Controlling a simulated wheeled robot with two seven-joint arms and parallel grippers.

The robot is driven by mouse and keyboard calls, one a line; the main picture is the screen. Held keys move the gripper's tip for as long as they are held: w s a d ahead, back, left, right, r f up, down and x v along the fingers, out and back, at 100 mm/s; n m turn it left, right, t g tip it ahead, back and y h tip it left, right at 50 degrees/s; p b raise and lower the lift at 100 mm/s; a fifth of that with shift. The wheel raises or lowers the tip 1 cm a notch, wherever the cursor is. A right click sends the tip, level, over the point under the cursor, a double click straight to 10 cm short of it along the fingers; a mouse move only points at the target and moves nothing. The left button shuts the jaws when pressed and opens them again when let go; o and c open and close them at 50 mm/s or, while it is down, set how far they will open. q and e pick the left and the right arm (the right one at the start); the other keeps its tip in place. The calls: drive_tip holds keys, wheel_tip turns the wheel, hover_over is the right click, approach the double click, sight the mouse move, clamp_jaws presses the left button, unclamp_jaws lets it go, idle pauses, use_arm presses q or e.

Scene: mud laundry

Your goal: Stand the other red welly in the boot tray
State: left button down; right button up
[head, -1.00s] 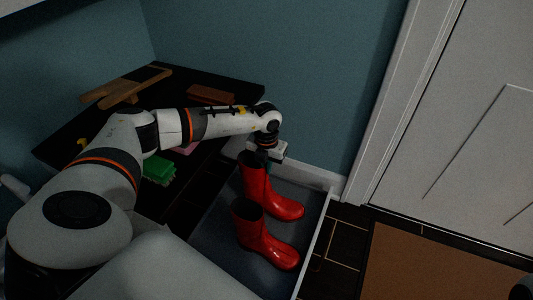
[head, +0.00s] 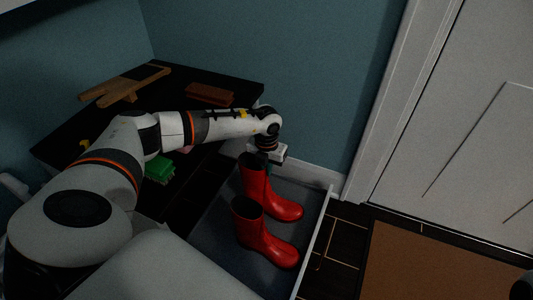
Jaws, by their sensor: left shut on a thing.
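Two red wellies stand upright side by side in the grey boot tray (head: 212,236), toes pointing right. The far red welly (head: 284,209) is by the tray's back end, and the near red welly (head: 270,245) is just in front of it. My left gripper (head: 267,162) is at the top of the far welly's shaft, shut on its rim. The fingertips are small and dark, partly hidden by the wrist. The soles' contact with the tray floor is hard to make out. My right gripper does not show clearly.
A black bench (head: 230,85) left of the tray holds a wooden boot jack (head: 125,88), a brown brush (head: 209,94) and a green brush (head: 159,170). A brown doormat (head: 430,265) lies right of the tray before a white door (head: 470,130). A wall stands behind.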

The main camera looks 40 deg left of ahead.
use_arm(q)
drive_tip(key=shift+f, duration=0.1)
drive_tip(key=shift+d+f, duration=0.1)
idle(0.5)
drive_tip(key=shift+w+d+f, duration=0.1)
drive_tip(key=shift+f, duration=0.1)
drive_tip(key=c, duration=1)
unclamp_jaws()
drive_tip(key=shift+f, duration=0.1)
drive_tip(key=shift+o, duration=0.2)
